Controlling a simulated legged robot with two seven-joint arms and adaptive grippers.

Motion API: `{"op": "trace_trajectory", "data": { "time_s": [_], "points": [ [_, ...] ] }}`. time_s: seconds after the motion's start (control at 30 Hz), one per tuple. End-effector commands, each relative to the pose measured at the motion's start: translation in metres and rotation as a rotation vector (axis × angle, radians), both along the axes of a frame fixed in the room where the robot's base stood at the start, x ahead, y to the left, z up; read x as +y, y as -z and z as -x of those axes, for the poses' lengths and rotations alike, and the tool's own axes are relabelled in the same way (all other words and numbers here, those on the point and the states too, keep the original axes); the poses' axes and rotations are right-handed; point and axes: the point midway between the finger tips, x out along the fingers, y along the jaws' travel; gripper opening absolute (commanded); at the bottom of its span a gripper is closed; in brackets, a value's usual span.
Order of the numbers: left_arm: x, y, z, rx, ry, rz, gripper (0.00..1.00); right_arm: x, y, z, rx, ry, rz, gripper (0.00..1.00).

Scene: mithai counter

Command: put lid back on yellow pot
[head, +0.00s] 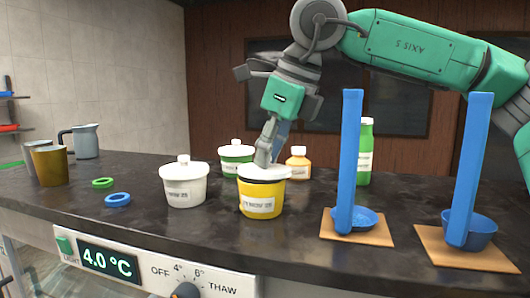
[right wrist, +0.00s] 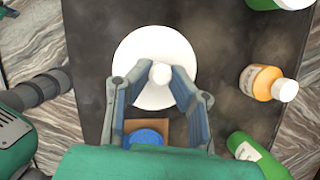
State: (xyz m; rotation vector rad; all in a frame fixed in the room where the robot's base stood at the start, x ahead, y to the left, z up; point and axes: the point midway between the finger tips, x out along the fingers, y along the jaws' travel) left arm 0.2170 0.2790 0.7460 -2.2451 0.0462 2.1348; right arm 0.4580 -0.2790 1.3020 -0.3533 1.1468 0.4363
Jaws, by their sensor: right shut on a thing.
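The yellow pot (head: 262,200) stands upright on the dark counter in the head view, with a label on its front. Its white lid (head: 270,173) is over the pot's mouth, with a thin dark band under its edge. I cannot tell whether it is fully seated. My right gripper (head: 265,155) comes down from above and is shut on the lid's knob. In the right wrist view, the gripper's fingers (right wrist: 159,84) close around the round white knob (right wrist: 160,74) on the white lid (right wrist: 140,60); the pot is hidden beneath. My left gripper is not in view.
A white lidded pot (head: 183,187) is left of the yellow pot; a green one (head: 236,154) is behind. An orange bottle (head: 298,163) and green bottle (head: 365,150) stand behind right. Rings (head: 118,200) and cups (head: 50,165) are left.

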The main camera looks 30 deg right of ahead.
Motion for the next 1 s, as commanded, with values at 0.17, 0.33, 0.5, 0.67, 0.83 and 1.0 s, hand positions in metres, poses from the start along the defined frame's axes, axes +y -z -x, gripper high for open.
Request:
{"op": "trace_trajectory", "data": {
  "time_s": [0.17,0.33,0.5,0.67,0.83,1.0],
  "points": [
    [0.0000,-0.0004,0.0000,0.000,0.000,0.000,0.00,0.0020,-0.0002,-0.0003,0.000,-0.001,0.002,0.00],
    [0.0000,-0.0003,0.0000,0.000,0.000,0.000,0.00,0.0025,-0.0003,-0.0003,0.001,0.000,0.003,0.00],
    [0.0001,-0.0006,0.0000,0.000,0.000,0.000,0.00,0.0005,-0.0001,-0.0002,0.000,0.000,0.001,0.00],
    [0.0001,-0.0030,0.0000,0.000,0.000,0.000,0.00,-0.0008,-0.0005,-0.0002,0.001,0.000,0.001,0.00],
    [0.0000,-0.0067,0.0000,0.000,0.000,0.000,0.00,-0.0015,-0.0007,-0.0002,0.001,0.001,0.000,0.00],
    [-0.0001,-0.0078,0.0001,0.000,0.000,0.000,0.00,-0.0009,-0.0002,-0.0002,0.000,0.000,0.001,0.00]
  ]
}}
